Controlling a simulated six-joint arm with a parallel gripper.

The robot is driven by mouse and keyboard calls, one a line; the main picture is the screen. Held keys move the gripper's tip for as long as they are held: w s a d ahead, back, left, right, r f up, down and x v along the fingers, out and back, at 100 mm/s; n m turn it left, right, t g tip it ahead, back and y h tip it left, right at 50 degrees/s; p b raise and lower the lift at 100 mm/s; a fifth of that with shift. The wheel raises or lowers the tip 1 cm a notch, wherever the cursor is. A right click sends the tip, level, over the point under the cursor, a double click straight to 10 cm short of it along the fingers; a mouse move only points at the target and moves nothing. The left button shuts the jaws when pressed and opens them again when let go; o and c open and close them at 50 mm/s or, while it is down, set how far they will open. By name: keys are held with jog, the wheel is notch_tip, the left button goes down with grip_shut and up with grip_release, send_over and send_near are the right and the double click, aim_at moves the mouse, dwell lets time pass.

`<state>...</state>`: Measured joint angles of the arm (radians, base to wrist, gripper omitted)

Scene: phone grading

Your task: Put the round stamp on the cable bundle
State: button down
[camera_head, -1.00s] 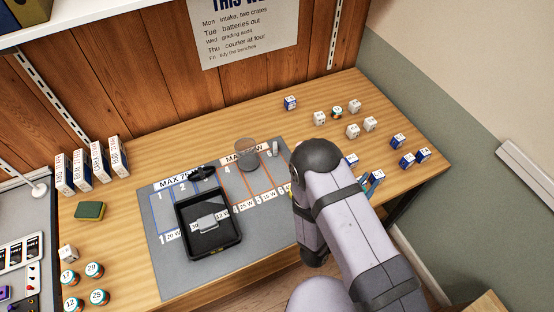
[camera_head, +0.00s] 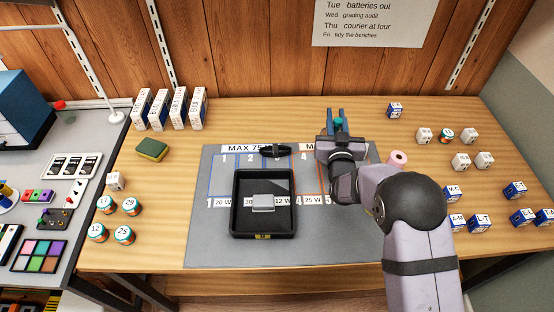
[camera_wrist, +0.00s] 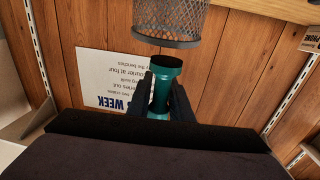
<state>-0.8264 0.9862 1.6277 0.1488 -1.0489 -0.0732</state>
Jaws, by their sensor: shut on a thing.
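My gripper (camera_head: 337,124) is raised over the upper right of the grey mat (camera_head: 215,240) and is shut on a teal round-ended piece, which I take as the round stamp (camera_head: 338,125). In the wrist view the stamp (camera_wrist: 161,84) stands between the two dark fingers (camera_wrist: 160,100), its round end showing. A black bundle, which looks like the cable bundle (camera_head: 275,151), lies at the top of the mat near slot 3, left of my gripper and apart from it.
A black tray (camera_head: 236,212) with a grey piece inside sits on the mat. A mesh cup (camera_wrist: 169,22) shows in the wrist view; my arm hides its place in the head view. A pink roll (camera_head: 398,158) and several small boxes (camera_head: 480,224) stand right. A green sponge (camera_head: 152,149) lies left.

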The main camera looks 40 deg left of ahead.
jog(key=shift+s+a+r+n+g+y+b, duration=1.1)
jog(key=shift+s+a+g+b, duration=0.8)
jog(key=shift+a+b, duration=1.55)
jog(key=shift+s+a+r+n+g+y+b, duration=0.7)
jog(key=shift+s+a+n+g+y+b, duration=1.15)
jog(key=shift+a+b, duration=1.6)
notch_tip(320, 180, down, 10)
jog(key=shift+s+a+h+p, duration=0.35)
jog(key=shift+h+p, duration=0.05)
jog(key=shift+h, duration=0.05)
jog(key=shift+f+m+t, duration=0.15)
jog(key=shift+m+t, duration=0.1)
